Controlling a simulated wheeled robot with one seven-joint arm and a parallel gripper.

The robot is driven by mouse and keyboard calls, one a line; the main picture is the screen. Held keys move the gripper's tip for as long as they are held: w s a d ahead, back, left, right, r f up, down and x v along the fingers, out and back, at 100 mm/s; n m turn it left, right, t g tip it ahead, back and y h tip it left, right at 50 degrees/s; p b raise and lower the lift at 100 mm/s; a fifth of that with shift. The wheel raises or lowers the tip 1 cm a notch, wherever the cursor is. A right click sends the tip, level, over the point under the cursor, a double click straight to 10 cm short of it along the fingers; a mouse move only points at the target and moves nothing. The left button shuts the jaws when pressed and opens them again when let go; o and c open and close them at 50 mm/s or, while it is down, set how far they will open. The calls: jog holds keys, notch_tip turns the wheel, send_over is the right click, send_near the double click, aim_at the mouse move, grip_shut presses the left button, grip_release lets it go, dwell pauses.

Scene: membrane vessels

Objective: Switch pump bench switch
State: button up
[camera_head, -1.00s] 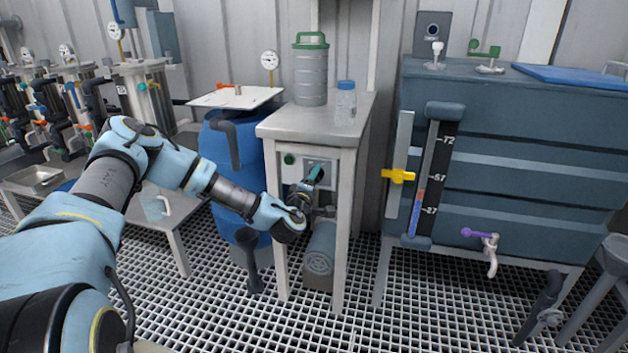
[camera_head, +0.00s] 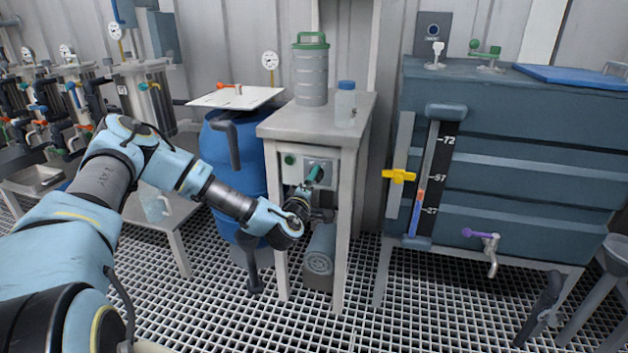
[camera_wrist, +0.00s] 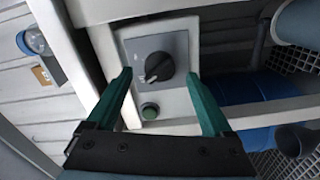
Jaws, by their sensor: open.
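The pump bench switch (camera_wrist: 158,66) is a dark round rotary knob on a grey plate, with a pale pointer mark on its face. In the wrist view it lies between my gripper's two teal fingers. My gripper (camera_wrist: 158,76) is open, one fingertip on either side of the knob; I cannot tell whether either touches it. In the head view my gripper (camera_head: 314,174) is at the switch plate (camera_head: 328,167) on the bench front, and the knob is mostly hidden behind it.
The bench (camera_head: 262,131) carries a green-lidded canister (camera_head: 311,75) and a blue-capped bottle (camera_head: 345,106). A pump motor (camera_head: 319,255) sits under it. A blue barrel (camera_head: 214,145) stands left, and a large tank (camera_head: 510,135) with a yellow valve (camera_head: 398,176) stands right.

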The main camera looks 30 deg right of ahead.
jog(key=v, duration=0.8)
jog(key=shift+s+a, duration=0.15)
jog(key=shift+a, duration=0.1)
